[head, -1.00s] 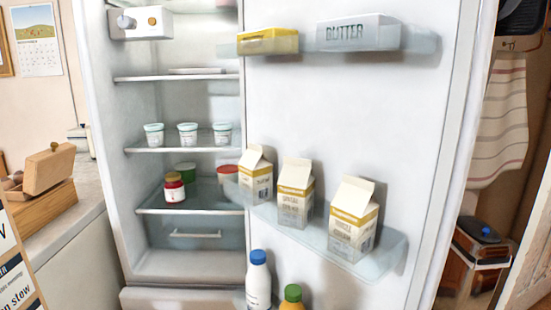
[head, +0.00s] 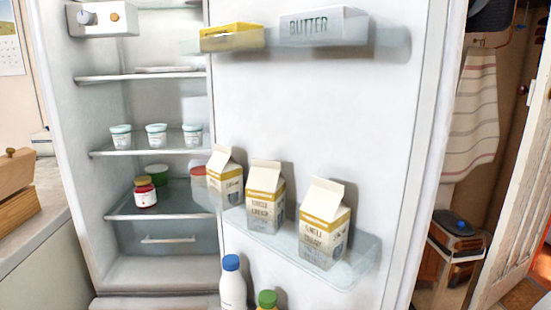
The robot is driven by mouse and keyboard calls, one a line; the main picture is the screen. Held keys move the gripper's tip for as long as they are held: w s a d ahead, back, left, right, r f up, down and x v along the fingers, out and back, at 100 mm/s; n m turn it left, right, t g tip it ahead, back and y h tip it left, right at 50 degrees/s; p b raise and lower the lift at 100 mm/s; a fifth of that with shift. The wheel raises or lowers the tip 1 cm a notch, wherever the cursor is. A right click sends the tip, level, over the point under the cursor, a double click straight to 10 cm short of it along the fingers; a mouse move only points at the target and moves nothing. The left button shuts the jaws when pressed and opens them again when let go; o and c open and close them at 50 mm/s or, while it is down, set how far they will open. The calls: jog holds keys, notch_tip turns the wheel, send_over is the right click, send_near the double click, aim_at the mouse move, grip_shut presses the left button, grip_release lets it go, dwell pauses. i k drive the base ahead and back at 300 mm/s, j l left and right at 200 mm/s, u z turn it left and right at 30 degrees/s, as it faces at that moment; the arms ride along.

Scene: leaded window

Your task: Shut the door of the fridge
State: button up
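The fridge (head: 155,272) stands open at the left and centre of the head view, its lit shelves showing. Its white door (head: 300,110) is swung wide open to the right, with its inner side facing me. Door shelves hold a butter box (head: 324,27), a yellow pack (head: 231,37), three cartons (head: 265,197), a white bottle with a blue cap (head: 232,285) and a bottle with a green cap (head: 267,301). The door's outer side and any handle are hidden. My gripper is not in view.
Inside the fridge are several small pots (head: 156,136) and a red jar (head: 145,192). A counter (head: 35,250) with a wooden box (head: 15,188) is at the left. Right of the door are a hanging striped towel (head: 470,115), a bin-like box (head: 455,240) and a pale wooden door (head: 525,200).

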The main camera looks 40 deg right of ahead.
aim_at(373, 119)
jog(key=l+u, duration=0.3)
jog(key=l, duration=0.2)
jog(key=k+l+u, duration=0.3)
jog(key=l+u, duration=0.1)
jog(key=l, duration=0.25)
jog(key=k+l+u, duration=0.1)
jog(key=l, duration=0.3)
jog(key=k+l+u, duration=0.1)
jog(key=l, duration=0.25)
jog(key=k+l, duration=0.2)
jog(key=l, duration=0.2)
jog(key=k+l, duration=0.2)
jog(key=l, duration=0.2)
jog(key=k+l, duration=0.2)
jog(key=l, duration=0.2)
jog(key=k+l, duration=0.15)
jog(key=l, duration=0.25)
jog(key=k+l, duration=0.1)
jog(key=l, duration=0.6)
jog(key=j, duration=0.35)
jog(key=i+j, duration=0.1)
jog(key=j, duration=0.25)
